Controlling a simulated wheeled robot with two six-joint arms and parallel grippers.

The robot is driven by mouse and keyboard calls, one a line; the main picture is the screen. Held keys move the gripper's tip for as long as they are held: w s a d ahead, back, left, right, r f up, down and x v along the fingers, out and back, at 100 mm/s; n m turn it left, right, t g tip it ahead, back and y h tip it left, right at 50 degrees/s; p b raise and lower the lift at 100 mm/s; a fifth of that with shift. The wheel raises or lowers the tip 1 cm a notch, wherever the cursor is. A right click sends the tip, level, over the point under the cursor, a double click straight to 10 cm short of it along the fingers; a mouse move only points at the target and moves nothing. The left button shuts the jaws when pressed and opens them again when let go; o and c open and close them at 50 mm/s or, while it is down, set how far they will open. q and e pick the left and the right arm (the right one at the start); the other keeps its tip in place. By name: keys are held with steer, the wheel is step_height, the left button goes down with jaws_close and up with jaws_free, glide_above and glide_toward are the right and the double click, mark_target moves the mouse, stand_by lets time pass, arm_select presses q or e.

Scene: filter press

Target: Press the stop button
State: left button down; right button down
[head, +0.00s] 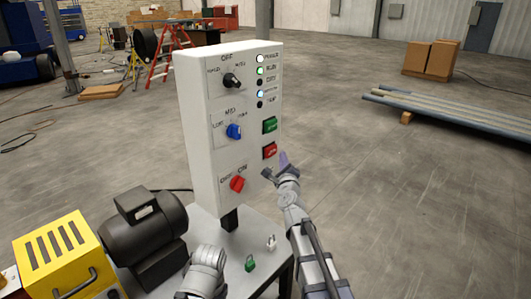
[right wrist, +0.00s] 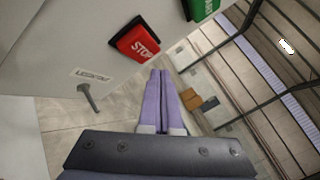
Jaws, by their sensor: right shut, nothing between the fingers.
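The red stop button (head: 269,151) sits on the right part of the white control panel's front (head: 195,150), below a green button (head: 270,125). In the right wrist view the red button (right wrist: 138,44) reads STOP, and the green button (right wrist: 203,8) is at the top. My right gripper (head: 283,160), with purple fingers, is just right of and slightly below the stop button in the head view. Its fingers (right wrist: 158,78) are together and empty. They appear apart from the button. A grey part of my left arm shows at the bottom; its fingers do not show.
The panel also has a black knob (head: 232,80), a blue knob (head: 234,131), a red knob (head: 237,183) and indicator lights. A small peg (right wrist: 88,97) sticks out below the stop button. A green padlock (head: 250,263) and a dark motor (head: 145,230) are below.

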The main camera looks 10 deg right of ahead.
mark_target(275, 149)
arm_select(q)
steer(key=shift+w+a, duration=0.1)
steer(key=shift+a, duration=0.35)
arm_select(e)
steer(key=shift+w+a, duration=0.5)
steer(key=shift+w, duration=0.15)
stand_by(1.2)
steer(key=shift+w+a, duration=0.25)
steer(key=shift+w, duration=0.05)
steer(key=shift+w+a, duration=0.4)
steer(key=shift+w, duration=0.1)
stand_by(0.9)
steer(key=shift+s+d, duration=0.1)
steer(key=shift+s, duration=0.05)
steer(key=shift+s+d, duration=0.55)
steer(key=shift+s, duration=0.1)
steer(key=shift+s+d, duration=0.8)
steer(key=shift+s, duration=0.2)
steer(key=shift+s+d, duration=0.75)
steer(key=shift+s, duration=0.25)
